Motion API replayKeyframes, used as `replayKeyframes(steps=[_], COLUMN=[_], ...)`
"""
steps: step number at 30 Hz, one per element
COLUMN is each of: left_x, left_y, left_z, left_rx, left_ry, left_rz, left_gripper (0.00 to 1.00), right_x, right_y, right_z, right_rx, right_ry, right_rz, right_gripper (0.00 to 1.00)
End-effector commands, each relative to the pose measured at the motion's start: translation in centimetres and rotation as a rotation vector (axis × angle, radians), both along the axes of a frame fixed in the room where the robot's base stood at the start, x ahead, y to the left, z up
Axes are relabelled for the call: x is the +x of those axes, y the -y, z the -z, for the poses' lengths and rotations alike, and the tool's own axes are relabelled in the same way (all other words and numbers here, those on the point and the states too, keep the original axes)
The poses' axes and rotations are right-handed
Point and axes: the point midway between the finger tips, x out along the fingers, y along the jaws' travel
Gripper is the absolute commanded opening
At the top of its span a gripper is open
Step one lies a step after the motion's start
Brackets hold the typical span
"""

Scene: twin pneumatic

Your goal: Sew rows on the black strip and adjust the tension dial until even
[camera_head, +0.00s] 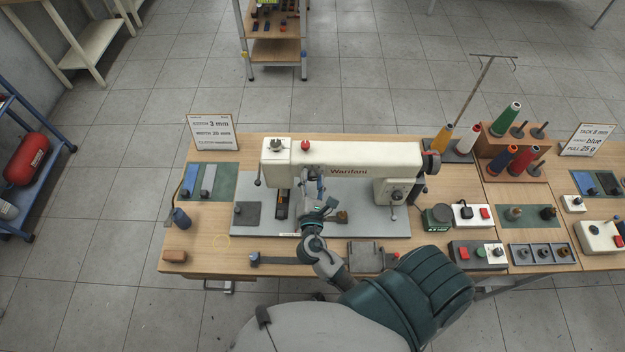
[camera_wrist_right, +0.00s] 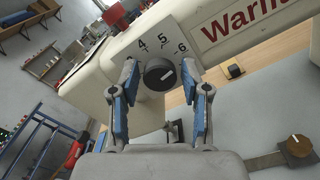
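The cream sewing machine (camera_head: 345,158) stands on a grey bed plate (camera_head: 380,225). Its black tension dial (camera_wrist_right: 159,75) shows in the right wrist view, with 4, 5 and 6 printed above it and a white mark on its face. My right gripper (camera_wrist_right: 160,88) is open, with one blue-padded finger on each side of the dial and gaps visible. In the head view my right gripper (camera_head: 308,180) is at the front of the machine's left end and hides the dial. A dark narrow piece (camera_head: 282,204), perhaps the black strip, lies below that end. My left gripper is not in view.
A grey pad (camera_head: 247,214) lies on the plate's left. A brown knob (camera_wrist_right: 299,146) is low right in the wrist view. Thread spools (camera_head: 505,120) and control boxes (camera_head: 478,254) stand on the right.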

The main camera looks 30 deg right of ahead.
Motion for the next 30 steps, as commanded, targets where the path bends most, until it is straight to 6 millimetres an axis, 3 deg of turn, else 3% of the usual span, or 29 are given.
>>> replayKeyframes(steps=[13, 24, 30], left_x=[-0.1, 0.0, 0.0], left_y=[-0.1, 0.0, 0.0], left_z=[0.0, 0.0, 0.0], left_rx=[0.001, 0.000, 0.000], left_ry=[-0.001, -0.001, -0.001], left_rz=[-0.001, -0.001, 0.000], left_gripper=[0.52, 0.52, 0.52], right_x=[-0.9, -7.5, -9.6], right_y=[-0.6, -4.6, -6.0], right_z=[0.0, 0.2, 0.1], right_rx=[-0.001, 0.000, 0.001], right_ry=[-0.002, -0.005, -0.003], right_rz=[0.000, 0.001, 0.001], right_gripper=[0.60, 0.60, 0.60])
